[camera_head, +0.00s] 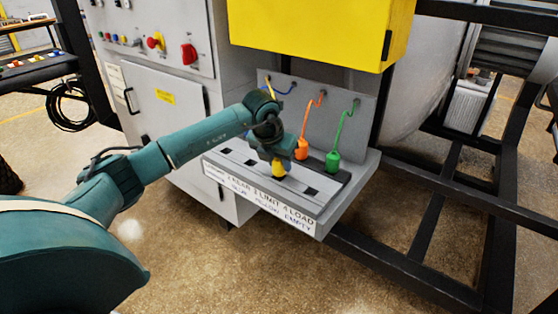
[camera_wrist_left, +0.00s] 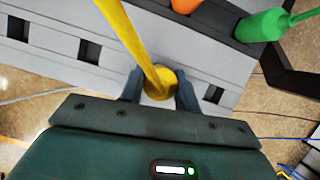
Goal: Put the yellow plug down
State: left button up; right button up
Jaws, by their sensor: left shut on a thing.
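My left gripper (camera_head: 277,160) is shut on the yellow plug (camera_head: 279,170), over the front strip of the grey socket shelf (camera_head: 230,179). In the left wrist view the plug (camera_wrist_left: 160,84) sits between the two fingers, and its yellow cable (camera_wrist_left: 128,34) runs up and away. The strip has dark square slots, one (camera_wrist_left: 89,51) to the left of the plug and one (camera_wrist_left: 213,94) to the right. I cannot tell whether the plug's lower end touches the shelf or is in a slot. My right gripper is not in view.
An orange plug (camera_head: 301,149) and a green plug (camera_head: 333,160) stand at the shelf's rear, their cables rising to the back plate (camera_head: 330,98). A yellow box (camera_head: 310,32) overhangs the shelf. A lettered label (camera_head: 260,198) runs along the front edge. Black frame bars (camera_head: 420,225) stand to the right.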

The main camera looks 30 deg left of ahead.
pick_arm(q)
jog(key=shift+f, duration=0.1)
jog(key=shift+f+b, duration=0.35)
jog(key=shift+f, duration=0.1)
jog(key=o, duration=1)
jog(key=shift+r, duration=0.1)
jog(key=shift+c, duration=0.2)
